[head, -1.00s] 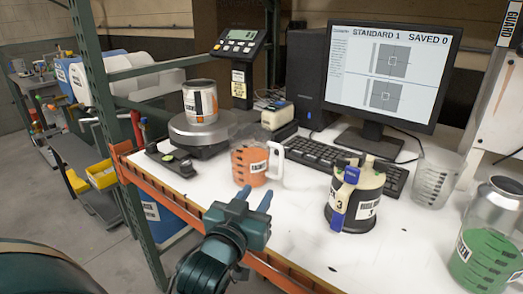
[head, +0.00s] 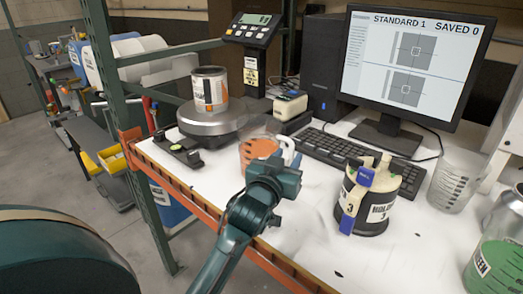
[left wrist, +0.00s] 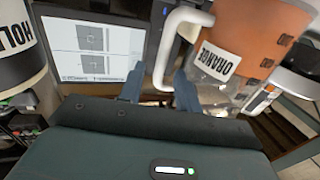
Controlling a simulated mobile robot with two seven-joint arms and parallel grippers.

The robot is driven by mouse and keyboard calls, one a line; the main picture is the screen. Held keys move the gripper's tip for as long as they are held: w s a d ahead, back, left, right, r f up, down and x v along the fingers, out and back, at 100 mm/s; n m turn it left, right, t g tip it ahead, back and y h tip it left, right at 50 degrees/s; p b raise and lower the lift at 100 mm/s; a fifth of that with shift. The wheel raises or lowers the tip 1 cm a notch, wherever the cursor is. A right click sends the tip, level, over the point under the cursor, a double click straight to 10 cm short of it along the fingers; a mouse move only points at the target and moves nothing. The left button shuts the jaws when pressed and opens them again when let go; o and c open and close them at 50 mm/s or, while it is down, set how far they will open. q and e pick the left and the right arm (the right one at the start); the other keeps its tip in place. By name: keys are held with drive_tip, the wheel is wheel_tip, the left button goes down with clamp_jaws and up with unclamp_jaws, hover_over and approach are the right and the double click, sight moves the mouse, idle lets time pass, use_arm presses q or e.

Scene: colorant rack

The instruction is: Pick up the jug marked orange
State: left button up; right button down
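The jug marked orange (head: 257,148) stands on the white bench top, a clear jug with orange contents and a white handle on its right. My left gripper (head: 281,163) is in front of it at the handle side and hides its lower part and label. In the left wrist view the jug (left wrist: 262,28) appears upside down with its ORANGE label readable. The left gripper's blue fingers (left wrist: 158,90) are apart there, and the white handle (left wrist: 168,50) shows in the gap between them. I cannot tell whether they touch it. My right gripper is not in view.
A black-and-cream holder (head: 376,200) with blue clips stands to the right. A keyboard (head: 345,158) lies behind. A scale (head: 215,118) bearing a can (head: 210,90) is behind left. A green-filled jug (head: 497,262) stands at far right. An orange beam (head: 190,186) edges the bench.

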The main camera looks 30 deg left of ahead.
sight(291, 152)
use_arm(q)
drive_tip(key=w, duration=0.3)
drive_tip(key=shift+w+a, duration=0.2)
drive_tip(key=shift+a, duration=0.05)
clamp_jaws()
idle(1.1)
drive_tip(key=shift+r, duration=0.15)
